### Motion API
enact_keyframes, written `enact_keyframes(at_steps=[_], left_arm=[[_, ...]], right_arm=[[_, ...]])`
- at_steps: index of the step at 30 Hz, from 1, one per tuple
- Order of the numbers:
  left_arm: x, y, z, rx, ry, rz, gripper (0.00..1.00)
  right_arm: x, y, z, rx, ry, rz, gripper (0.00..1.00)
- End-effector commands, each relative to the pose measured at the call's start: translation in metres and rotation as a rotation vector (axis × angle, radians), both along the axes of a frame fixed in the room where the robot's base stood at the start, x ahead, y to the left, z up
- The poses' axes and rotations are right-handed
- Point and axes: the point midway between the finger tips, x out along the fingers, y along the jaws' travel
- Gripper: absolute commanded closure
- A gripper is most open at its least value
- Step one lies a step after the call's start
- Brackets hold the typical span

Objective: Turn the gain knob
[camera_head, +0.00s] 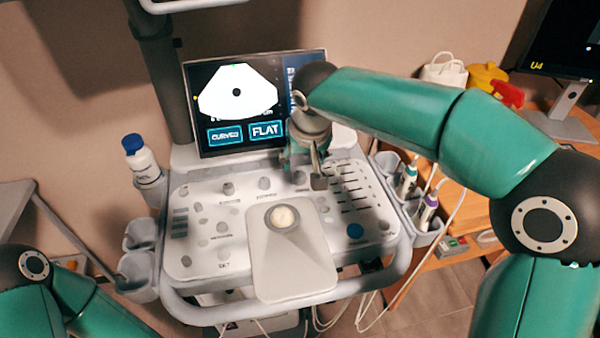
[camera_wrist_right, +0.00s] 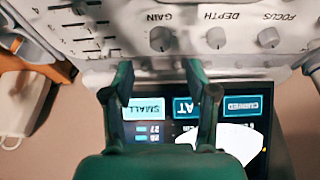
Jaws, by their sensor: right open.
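The gain knob (camera_wrist_right: 161,39) is a small grey round knob next to its GAIN label on the pale console panel. In the right wrist view it lies just beyond the fingertips, roughly in line with the gap between them. My right gripper (camera_wrist_right: 158,75) is open and empty, and its fingers do not appear to be around the knob. In the head view my right gripper (camera_head: 305,182) hangs over the back of the panel and largely hides the gain knob. My left arm shows at the lower left, but its gripper is out of view.
The depth knob (camera_wrist_right: 216,38) and focus knob (camera_wrist_right: 268,38) sit in a row beside the gain knob. The screen (camera_head: 240,105) stands close behind the panel. Sliders (camera_head: 350,185) lie right of the gripper. Probes (camera_head: 428,208) and a bottle (camera_head: 140,158) stand at the console's sides.

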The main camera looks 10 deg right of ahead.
Motion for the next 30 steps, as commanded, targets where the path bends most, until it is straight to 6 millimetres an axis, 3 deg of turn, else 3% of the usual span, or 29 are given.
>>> enact_keyframes(at_steps=[3, 9, 15, 23, 30], left_arm=[[0.0, 0.0, -0.002, 0.0, 0.0, 0.0, 0.46], [0.0, 0.0, -0.003, 0.0, 0.0, 0.0, 0.46], [0.0, 0.0, -0.003, 0.0, 0.0, 0.0, 0.46], [0.0, 0.0, -0.003, 0.0, 0.0, 0.0, 0.46], [0.0, 0.0, -0.003, 0.0, 0.0, 0.0, 0.46]], right_arm=[[0.01, 0.0, -0.025, 0.0, 0.003, 0.0, 0.42], [0.021, 0.001, -0.052, -0.001, 0.002, 0.002, 0.42], [0.027, 0.002, -0.064, 0.001, 0.001, 0.003, 0.42], [0.027, 0.002, -0.065, 0.0, 0.0, 0.004, 0.42], [0.027, 0.003, -0.064, 0.0, 0.0, 0.004, 0.79]])
